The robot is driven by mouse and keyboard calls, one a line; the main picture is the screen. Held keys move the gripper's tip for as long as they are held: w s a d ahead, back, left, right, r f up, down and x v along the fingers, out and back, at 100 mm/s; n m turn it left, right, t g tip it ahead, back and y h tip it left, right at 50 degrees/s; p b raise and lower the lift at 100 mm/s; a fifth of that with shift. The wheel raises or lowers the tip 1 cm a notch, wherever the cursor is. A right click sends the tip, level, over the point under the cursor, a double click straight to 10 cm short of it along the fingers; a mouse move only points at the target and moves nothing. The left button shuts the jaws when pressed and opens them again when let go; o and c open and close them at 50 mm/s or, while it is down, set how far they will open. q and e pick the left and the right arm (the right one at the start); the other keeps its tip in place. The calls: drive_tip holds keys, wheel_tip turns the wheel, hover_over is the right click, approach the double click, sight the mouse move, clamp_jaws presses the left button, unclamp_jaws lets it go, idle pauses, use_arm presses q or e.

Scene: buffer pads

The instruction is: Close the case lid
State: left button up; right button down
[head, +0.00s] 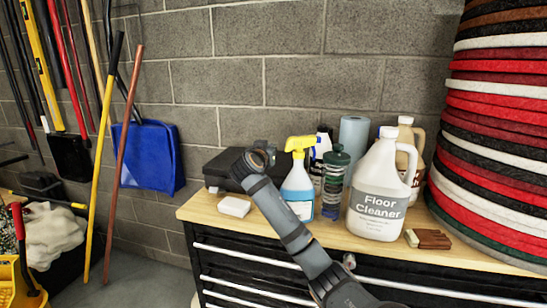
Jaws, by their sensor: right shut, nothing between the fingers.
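A low black case (222,172) sits at the back left of the wooden bench top, against the block wall. Its top looks flat and level, but I cannot tell if the lid is fully down. My right arm comes in from the lower right and reaches up across the bench front. My right gripper (262,152) is shut and empty, in front of the case's right part in the picture and hiding some of it. I cannot tell if it touches the case. My left gripper is not in view.
A white block (234,206) lies in front of the case. A spray bottle (298,188), a green-capped bottle (333,185) and a floor cleaner jug (380,190) stand to the right. Stacked pads (500,120) rise at far right. Brooms and a blue dustpan (148,155) are at left.

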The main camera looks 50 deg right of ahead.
use_arm(q)
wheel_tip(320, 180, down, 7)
drive_tip(key=b, duration=0.5)
use_arm(e)
drive_tip(key=shift+h, duration=0.4)
drive_tip(key=f, duration=0.2)
drive_tip(key=s+a+f+b, duration=0.1)
drive_tip(key=f, duration=0.2)
drive_tip(key=a+f+b, duration=0.1)
drive_tip(key=f, duration=0.2)
drive_tip(key=shift+s+a+f, duration=0.15)
drive_tip(key=shift+a, duration=0.05)
use_arm(q)
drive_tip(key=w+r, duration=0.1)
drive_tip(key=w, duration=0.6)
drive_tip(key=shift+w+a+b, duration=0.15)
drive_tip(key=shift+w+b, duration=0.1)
drive_tip(key=shift+b, duration=0.2)
use_arm(e)
drive_tip(key=shift+a+f, duration=0.1)
drive_tip(key=shift+f, duration=0.15)
